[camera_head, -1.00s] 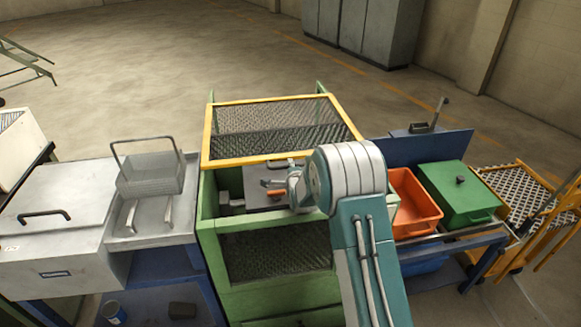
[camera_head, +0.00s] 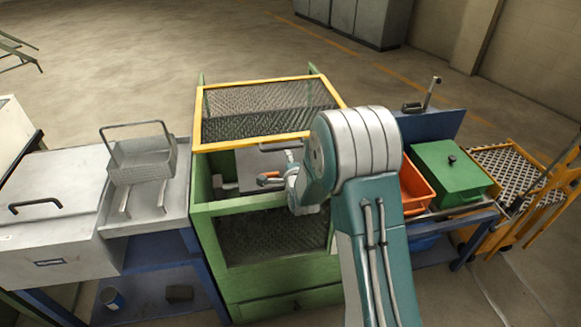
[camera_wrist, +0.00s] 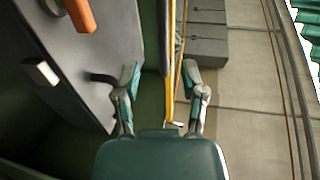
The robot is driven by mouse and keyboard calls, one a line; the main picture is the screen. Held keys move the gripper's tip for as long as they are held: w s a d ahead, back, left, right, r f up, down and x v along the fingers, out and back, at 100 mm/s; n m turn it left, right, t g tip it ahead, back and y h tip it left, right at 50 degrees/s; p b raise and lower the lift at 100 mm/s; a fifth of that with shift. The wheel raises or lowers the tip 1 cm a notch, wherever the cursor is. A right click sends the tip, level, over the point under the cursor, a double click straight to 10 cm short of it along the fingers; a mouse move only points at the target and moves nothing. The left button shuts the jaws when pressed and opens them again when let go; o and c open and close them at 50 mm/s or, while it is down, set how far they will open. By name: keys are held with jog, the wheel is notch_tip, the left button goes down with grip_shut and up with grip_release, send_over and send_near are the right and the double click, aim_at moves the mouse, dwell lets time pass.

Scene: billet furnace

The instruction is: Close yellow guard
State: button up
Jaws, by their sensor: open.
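The yellow guard (camera_head: 250,143) is a yellow frame with dark mesh, tilted up above the open top of the green machine (camera_head: 235,207). My gripper (camera_head: 291,170) is at the right part of the machine opening, close to the guard's front bar and partly hidden by my arm. In the wrist view my gripper (camera_wrist: 162,82) is open, with one finger on each side of a thin yellow bar of the guard (camera_wrist: 170,92). I cannot tell whether either finger touches the bar.
An orange handle (camera_wrist: 79,14) lies inside the machine, left of my fingers. A grey bench with a wire basket (camera_head: 142,163) stands left. An orange bin (camera_head: 416,187) and a green box (camera_head: 450,173) stand right.

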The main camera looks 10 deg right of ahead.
jog(key=shift+v, duration=1.8)
jog(key=shift+r, duration=0.1)
jog(key=c, duration=0.6)
jog(key=r+n, duration=0.1)
jog(key=s+r, duration=0.1)
jog(key=r, duration=0.1)
jog(key=s+r+n+g, duration=0.1)
jog(key=shift+r+n, duration=0.3)
jog(key=shift+r, duration=0.1)
grip_shut()
jog(key=s+r+n+g, duration=0.4)
jog(key=s+r+n, duration=0.3)
jog(key=s, duration=0.6)
jog(key=s+r+n+g, duration=0.4)
jog(key=s+r+n, duration=0.3)
jog(key=s, duration=0.5)
jog(key=w+r+n+g, duration=0.1)
jog(key=w+r+g, duration=0.1)
jog(key=w+r, duration=0.35)
jog(key=w+f, duration=0.4)
jog(key=w, duration=0.8)
jog(key=w+f, duration=0.4)
jog(key=w, duration=0.8)
jog(key=w+f, duration=0.5)
jog(key=f, duration=0.3)
jog(key=w+f+g, duration=0.1)
jog(key=w+f, duration=0.4)
jog(key=f, duration=0.4)
jog(key=shift+w+a+f, duration=0.2)
jog(key=shift+w, duration=0.2)
